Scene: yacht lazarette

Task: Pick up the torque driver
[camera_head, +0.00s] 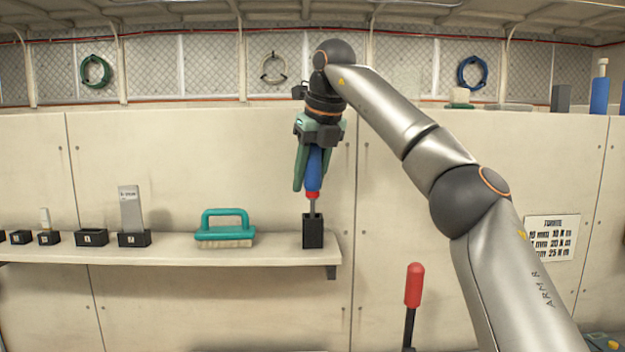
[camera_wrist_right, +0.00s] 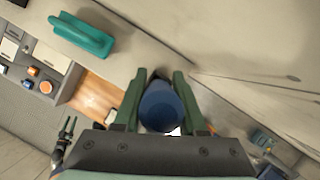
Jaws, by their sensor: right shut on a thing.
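The torque driver (camera_head: 313,170) has a blue handle with a red collar and a thin metal shaft. It stands upright over a black holder block (camera_head: 313,232) at the right end of the shelf. The shaft's lower end meets the block's top; I cannot tell how deep it goes in. My right gripper (camera_head: 312,178) points down with its green fingers shut on the blue handle. In the right wrist view the round blue handle end (camera_wrist_right: 163,108) sits between the two fingers (camera_wrist_right: 157,100).
The shelf (camera_head: 275,254) also holds a teal-handled brush (camera_head: 225,230), left of the holder, and several small black blocks farther left. The wall stands close behind. A red-handled lever (camera_head: 414,286) rises at the lower right, beside a torque chart (camera_head: 553,237).

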